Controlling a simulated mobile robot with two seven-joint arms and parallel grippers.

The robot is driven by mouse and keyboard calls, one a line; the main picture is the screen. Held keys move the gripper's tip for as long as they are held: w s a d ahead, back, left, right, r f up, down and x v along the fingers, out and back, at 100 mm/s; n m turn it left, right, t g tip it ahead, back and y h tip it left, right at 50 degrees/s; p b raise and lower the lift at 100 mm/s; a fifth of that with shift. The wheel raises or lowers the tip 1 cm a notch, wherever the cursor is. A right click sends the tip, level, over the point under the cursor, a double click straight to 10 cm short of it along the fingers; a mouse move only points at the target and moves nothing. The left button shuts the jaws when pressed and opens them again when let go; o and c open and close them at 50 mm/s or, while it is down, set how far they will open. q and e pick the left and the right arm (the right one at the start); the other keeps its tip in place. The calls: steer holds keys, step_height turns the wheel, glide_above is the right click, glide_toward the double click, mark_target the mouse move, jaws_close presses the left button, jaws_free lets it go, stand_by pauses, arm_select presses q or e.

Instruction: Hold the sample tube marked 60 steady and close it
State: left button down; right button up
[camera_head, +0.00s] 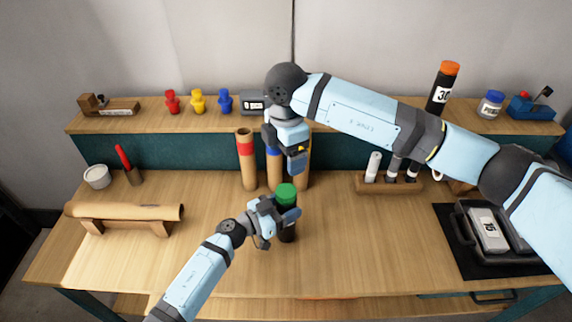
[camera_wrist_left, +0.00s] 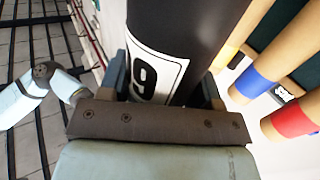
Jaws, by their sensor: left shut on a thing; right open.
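A dark sample tube (camera_head: 287,232) stands upright on the table with a green cap (camera_head: 286,190) at its top. I cannot tell how firmly the cap is seated. My left gripper (camera_head: 284,215) is shut around the tube's body below the cap. In the left wrist view the black tube (camera_wrist_left: 180,30) sits between the fingers, and its white label (camera_wrist_left: 155,72) shows one digit that looks like a 9, perhaps a turned 6; the rest is hidden. My right gripper (camera_head: 297,165) is open and empty, pointing down just above the green cap.
Cardboard rolls with red (camera_head: 246,160) and blue bands stand close behind the tube. A black tube marked 30 with an orange cap (camera_head: 442,88) stands on the shelf. A wooden rack (camera_head: 390,183) and black tray (camera_head: 485,240) are at right. The front table is clear.

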stand_by(0.3)
arm_select(q)
steer(key=shift+c, duration=1.1)
jaws_free()
steer(key=v, duration=1.3)
steer(key=shift+s+a, duration=0.25)
steer(key=shift+a, duration=0.1)
